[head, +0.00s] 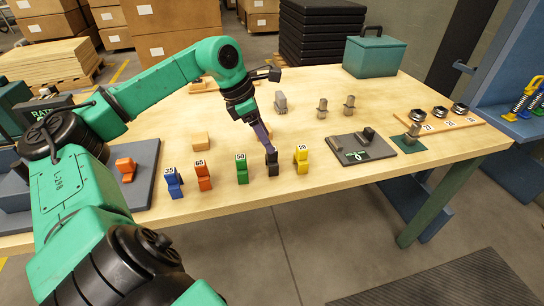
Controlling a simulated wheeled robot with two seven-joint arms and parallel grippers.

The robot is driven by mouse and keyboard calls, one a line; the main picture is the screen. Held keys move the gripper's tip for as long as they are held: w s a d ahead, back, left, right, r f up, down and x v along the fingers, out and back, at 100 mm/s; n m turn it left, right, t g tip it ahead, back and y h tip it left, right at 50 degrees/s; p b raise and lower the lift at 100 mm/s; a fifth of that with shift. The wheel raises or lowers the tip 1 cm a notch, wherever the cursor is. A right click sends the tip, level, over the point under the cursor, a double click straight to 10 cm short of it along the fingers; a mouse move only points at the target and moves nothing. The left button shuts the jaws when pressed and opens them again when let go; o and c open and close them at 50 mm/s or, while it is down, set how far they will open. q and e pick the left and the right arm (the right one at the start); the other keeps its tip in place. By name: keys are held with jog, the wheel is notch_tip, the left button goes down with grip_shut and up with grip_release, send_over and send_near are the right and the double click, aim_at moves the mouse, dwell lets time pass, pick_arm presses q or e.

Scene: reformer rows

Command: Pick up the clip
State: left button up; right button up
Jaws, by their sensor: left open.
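Several small upright clips with number tags stand in a row along the table's front: a blue one (174,183), a red one (204,177), a green one (242,170), a black one (272,169) and a yellow one (301,160). My left gripper (269,147) points down from above at the black clip, its fingers at or just over the clip's top. It is open. The fingers hide the top of the black clip, and I cannot tell whether they touch it. My right gripper is not in view.
The wooden table (345,83) has a dark plate with grey parts (350,155) right of the yellow clip. A wooden strip with round parts (470,121) lies at the right. A green toolbox (374,57) stands at the back. An orange block (126,167) is at the left.

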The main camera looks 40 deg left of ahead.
aim_at(272, 160)
pick_arm(q)
jog(key=p+x, duration=0.1)
jog(key=x, duration=0.3)
jog(key=shift+s+d, duration=0.1)
jog(key=shift+d, duration=0.1)
jog(key=shift+a+f, duration=0.1)
jog(key=shift+f, duration=0.4)
jog(key=c, duration=1)
grip_shut()
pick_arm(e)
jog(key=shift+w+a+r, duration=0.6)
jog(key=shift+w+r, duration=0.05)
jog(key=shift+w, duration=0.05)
pick_arm(q)
jog(key=shift+r, duration=0.1)
